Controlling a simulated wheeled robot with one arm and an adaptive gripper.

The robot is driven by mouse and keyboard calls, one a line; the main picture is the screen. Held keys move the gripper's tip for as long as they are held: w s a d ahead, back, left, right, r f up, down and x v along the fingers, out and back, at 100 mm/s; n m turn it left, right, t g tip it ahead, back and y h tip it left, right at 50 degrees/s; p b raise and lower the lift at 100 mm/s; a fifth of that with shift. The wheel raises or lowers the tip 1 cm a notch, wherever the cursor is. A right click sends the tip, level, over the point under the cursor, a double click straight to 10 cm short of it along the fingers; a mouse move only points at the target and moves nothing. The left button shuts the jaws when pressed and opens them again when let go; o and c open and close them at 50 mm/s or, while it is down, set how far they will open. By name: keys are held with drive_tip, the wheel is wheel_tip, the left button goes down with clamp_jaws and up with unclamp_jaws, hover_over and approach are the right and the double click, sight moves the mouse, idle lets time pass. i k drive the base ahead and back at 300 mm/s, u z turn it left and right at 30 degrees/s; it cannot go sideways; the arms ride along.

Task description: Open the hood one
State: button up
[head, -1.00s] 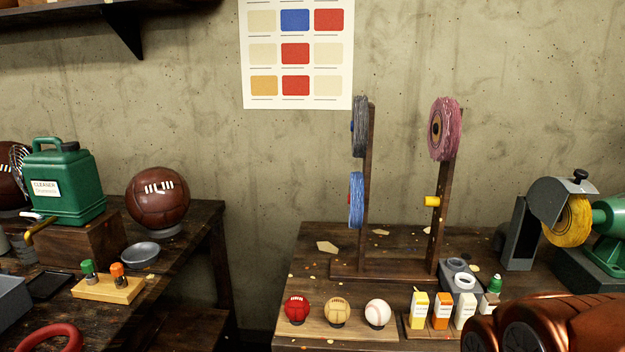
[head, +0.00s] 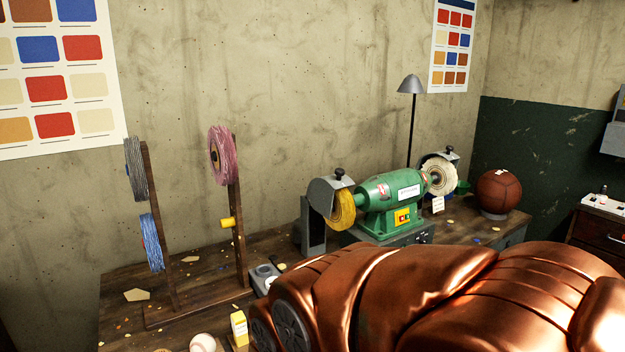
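A green bench grinder (head: 392,203) with buffing wheels stands on the dark wooden bench. Its left wheel (head: 342,211) is yellow and partly covered by a grey metal hood (head: 325,193) with a dark knob on top. Its right wheel (head: 441,178) is pale, with another hood (head: 440,157) and dark knob behind it. Which hood the task means cannot be told. My copper-coloured arm fills the lower right and hides part of the bench. My gripper is not in view.
A brown ball (head: 498,192) sits on a stand at the bench's right end. A lamp (head: 411,88) stands behind the grinder. A white baseball (head: 203,343) and a yellow-white carton (head: 239,327) are at the front.

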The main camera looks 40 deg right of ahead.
sight(320, 191)
drive_tip(key=u, duration=2.1)
drive_tip(key=k, duration=0.9)
drive_tip(key=z, duration=1.55)
drive_tip(key=i, duration=0.5)
drive_tip(key=z, duration=0.05)
